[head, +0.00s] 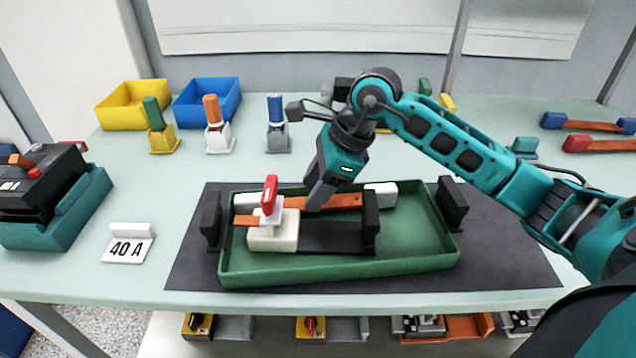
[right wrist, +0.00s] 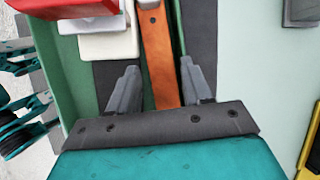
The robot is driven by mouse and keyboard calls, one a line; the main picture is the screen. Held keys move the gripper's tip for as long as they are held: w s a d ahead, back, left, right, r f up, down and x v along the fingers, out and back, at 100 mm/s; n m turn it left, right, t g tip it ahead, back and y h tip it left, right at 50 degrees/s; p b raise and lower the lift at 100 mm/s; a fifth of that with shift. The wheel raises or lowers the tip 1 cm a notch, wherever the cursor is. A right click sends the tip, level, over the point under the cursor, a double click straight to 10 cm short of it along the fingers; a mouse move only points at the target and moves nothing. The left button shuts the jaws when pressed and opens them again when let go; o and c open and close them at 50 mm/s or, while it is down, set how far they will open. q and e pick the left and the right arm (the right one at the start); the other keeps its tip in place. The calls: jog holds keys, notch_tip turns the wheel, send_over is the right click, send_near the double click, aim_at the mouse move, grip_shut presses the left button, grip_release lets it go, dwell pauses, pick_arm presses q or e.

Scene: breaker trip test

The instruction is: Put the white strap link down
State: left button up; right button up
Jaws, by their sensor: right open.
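The white strap link, a copper bar (head: 342,201) with white ends (head: 381,195), lies along the back of the green tray (head: 400,262). Its copper bar (right wrist: 158,60) runs between my right fingers in the right wrist view. My right gripper (head: 317,199) is open, with its fingertips low at the bar's middle. In the right wrist view the fingers (right wrist: 162,82) stand apart, one on each side of the bar, with gaps showing. The gripper hides part of the link in the head view. My left gripper is not in view.
A white block (head: 272,238) with a red-handled clamp (head: 270,195) and a black upright (head: 370,222) stand in the tray, in front of the link. Black posts (head: 452,203) flank the tray.

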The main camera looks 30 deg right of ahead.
aim_at(315, 217)
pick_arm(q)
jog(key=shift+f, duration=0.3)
pick_arm(e)
jog(key=shift+g, duration=0.5)
jog(key=f, duration=0.2)
jog(key=s+f, duration=0.1)
jog(key=f, duration=0.1)
jog(key=shift+s, duration=0.2)
jog(key=shift+r+p, duration=0.45)
jog(key=shift+r, duration=0.05)
jog(key=shift+w+r+p, duration=0.1)
jog(key=shift+r+p, duration=0.3)
jog(key=shift+p, duration=0.1)
jog(key=r, duration=0.1)
jog(key=d, duration=0.1)
jog(key=r, duration=0.1)
jog(key=shift+w+d+r, duration=0.25)
jog(key=shift+r, duration=0.1)
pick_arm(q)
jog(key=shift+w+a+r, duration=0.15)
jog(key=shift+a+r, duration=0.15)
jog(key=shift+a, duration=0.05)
pick_arm(e)
jog(key=v, duration=0.8)
jog(key=shift+r, duration=0.4)
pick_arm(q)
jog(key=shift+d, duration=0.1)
